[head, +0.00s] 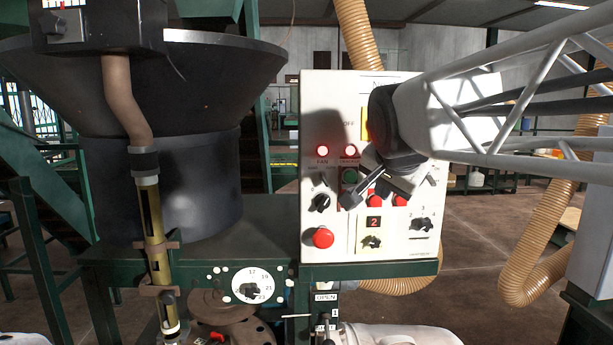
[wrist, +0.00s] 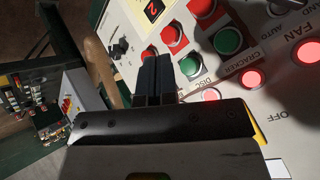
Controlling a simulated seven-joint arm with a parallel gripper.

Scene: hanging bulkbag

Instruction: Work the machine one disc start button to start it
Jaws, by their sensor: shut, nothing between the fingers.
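The white control panel (head: 316,100) carries buttons in columns under lamps. Only part of the label shows, so the disc number is unreadable. My gripper (wrist: 157,58) is shut and empty, its fingertips just left of that green button and beside another red button (wrist: 149,55). Contact with the panel cannot be told. In the head view my gripper (head: 346,201) crosses the panel and hides the disc green buttons.
The cracker green button (head: 349,176) and its lit lamp (head: 349,150) are close by. A lit fan lamp (head: 322,150), a large red button (head: 323,238), black knobs (head: 319,202) and a display reading 2 (head: 373,222) surround them. A dark hopper (head: 190,170) stands left.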

